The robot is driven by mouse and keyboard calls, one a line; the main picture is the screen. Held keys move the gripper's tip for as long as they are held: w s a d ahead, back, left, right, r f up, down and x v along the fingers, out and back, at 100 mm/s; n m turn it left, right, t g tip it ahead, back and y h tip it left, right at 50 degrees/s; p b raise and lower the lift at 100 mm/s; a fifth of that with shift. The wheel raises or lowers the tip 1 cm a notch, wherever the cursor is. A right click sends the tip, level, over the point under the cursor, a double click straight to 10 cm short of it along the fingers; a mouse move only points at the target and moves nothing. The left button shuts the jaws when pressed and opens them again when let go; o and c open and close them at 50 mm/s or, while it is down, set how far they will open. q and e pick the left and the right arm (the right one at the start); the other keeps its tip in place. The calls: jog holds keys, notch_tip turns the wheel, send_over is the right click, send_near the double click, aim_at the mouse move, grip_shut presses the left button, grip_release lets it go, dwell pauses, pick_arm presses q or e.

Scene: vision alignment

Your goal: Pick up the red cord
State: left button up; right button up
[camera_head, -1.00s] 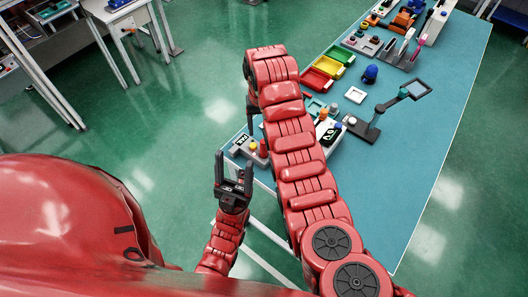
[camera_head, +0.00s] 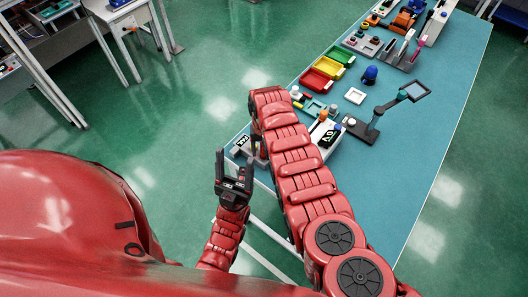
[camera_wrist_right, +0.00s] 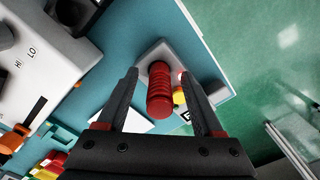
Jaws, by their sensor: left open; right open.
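In the right wrist view, the red cord shows as a ribbed red cylinder (camera_wrist_right: 160,92) standing on a pale grey block. My right gripper (camera_wrist_right: 160,78) is open, with one finger on each side of the red cylinder. I see gaps between it and both fingers, so it is not gripped. In the head view, my right arm largely hides this spot at the table's near left corner. My left gripper (camera_head: 234,164) is open and empty, off the table's left edge.
A yellow part (camera_wrist_right: 179,96) sits close beside the red cylinder. A white box marked HI and LO (camera_wrist_right: 40,65) stands nearby.

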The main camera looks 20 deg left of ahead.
jog(key=shift+f, duration=0.35)
grip_shut()
jog(key=shift+r, duration=0.1)
dwell(0.3)
